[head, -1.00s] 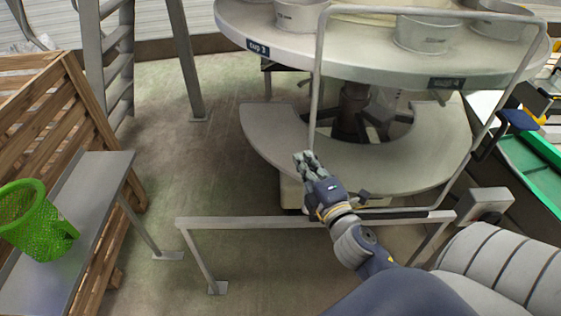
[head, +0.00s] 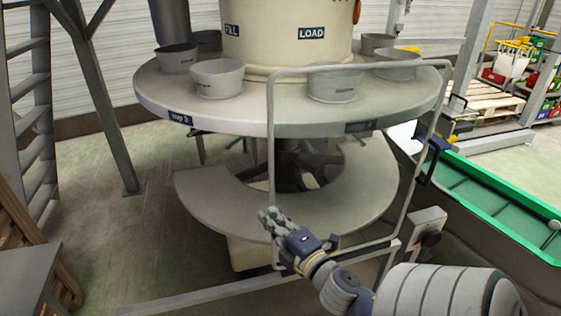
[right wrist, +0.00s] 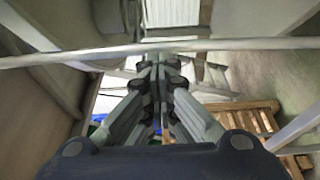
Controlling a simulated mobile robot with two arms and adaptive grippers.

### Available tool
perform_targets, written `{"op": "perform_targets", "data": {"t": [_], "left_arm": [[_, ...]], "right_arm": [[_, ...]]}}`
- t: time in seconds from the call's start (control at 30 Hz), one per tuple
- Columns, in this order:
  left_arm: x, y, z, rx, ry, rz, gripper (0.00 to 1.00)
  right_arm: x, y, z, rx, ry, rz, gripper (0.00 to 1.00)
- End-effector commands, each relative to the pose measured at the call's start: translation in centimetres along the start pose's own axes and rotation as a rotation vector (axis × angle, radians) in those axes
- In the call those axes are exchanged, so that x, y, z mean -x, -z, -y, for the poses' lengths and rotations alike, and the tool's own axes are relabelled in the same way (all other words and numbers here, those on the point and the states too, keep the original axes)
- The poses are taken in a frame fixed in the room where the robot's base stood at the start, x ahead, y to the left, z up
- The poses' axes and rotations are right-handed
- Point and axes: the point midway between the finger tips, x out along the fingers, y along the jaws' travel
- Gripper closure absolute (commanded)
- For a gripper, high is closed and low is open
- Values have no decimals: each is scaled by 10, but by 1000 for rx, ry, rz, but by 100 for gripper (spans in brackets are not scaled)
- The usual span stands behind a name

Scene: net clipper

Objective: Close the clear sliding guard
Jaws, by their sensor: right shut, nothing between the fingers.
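The clear sliding guard (head: 271,150) is a see-through panel in a rounded grey tube frame. It stands upright in front of the right half of the round machine table. My right gripper (head: 267,216) is shut and empty at the guard's lower left, beside its left upright. Whether they touch is hidden. In the right wrist view, the closed fingers (right wrist: 160,60) point at a light bar (right wrist: 80,57) crossing the picture; I cannot tell whether they touch it. My left gripper is not in view.
The round table (head: 240,120) carries several grey cups (head: 217,78). A low rail (head: 200,293) runs in front. A grey box with a dark knob (head: 428,240) is at the right, near a green conveyor (head: 490,195). Open floor (head: 130,230) lies left.

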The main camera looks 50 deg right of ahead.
Motion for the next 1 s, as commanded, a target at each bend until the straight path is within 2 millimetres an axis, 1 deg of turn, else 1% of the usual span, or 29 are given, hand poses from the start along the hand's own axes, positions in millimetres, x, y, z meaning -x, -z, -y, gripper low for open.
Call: {"op": "perform_targets", "data": {"t": [0.13,0.4,0.6,0.8,1.0], "left_arm": [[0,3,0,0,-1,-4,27],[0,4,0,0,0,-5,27],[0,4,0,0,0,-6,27],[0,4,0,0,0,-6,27],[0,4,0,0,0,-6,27]], "right_arm": [[19,0,1,-2,2,3,100],[69,0,1,-4,3,5,100],[100,0,0,-1,2,4,100],[118,0,-1,-1,-1,1,100],[123,1,-2,0,-2,-1,100]]}}
